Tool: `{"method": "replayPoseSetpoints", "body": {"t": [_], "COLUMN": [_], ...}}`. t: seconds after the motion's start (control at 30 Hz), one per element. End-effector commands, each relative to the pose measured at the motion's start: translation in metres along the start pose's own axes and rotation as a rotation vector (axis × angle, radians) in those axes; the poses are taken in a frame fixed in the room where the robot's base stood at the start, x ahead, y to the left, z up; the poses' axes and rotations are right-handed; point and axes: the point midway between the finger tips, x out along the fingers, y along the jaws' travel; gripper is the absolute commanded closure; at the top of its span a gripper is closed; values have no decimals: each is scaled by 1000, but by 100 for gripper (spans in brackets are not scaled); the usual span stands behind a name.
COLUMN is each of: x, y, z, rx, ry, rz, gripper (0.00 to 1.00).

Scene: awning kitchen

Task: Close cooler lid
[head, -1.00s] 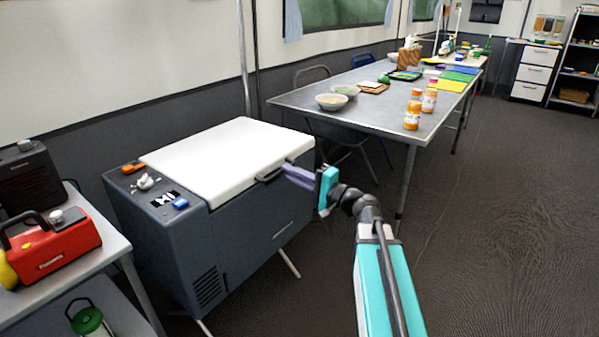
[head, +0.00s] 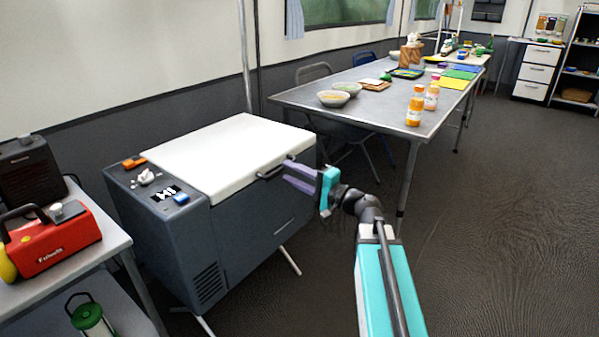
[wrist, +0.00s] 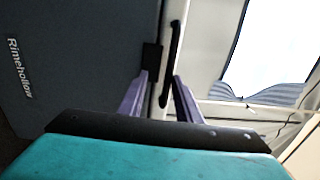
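The cooler (head: 240,235) is a dark grey chest on legs at the left-centre of the head view. Its white lid (head: 225,155) lies down over the top, and I see no clear gap under it. A dark bar handle (head: 270,174) sits at the lid's front edge; it also shows in the wrist view (wrist: 171,60). My gripper (head: 286,172) is just in front of the handle's right end. Its two purple fingers are apart with nothing held. In the wrist view my gripper (wrist: 160,85) has the handle just beyond its fingertips; contact cannot be told.
A long metal table (head: 375,118) with bowls, bottles and coloured mats stands behind, to the right. A side table (head: 105,245) with a red device (head: 50,240) stands at the left. Small items lie on the cooler's control panel. The floor at right is clear.

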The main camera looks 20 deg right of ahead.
Motion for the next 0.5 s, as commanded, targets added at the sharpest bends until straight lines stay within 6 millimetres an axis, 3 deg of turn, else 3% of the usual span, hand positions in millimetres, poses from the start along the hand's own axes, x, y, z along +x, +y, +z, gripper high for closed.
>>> {"method": "replayPoseSetpoints", "body": {"t": [0.5], "x": [-4], "y": [-3], "z": [-2], "rx": [-1], "ry": [4], "rz": [-2], "gripper": [71]}}
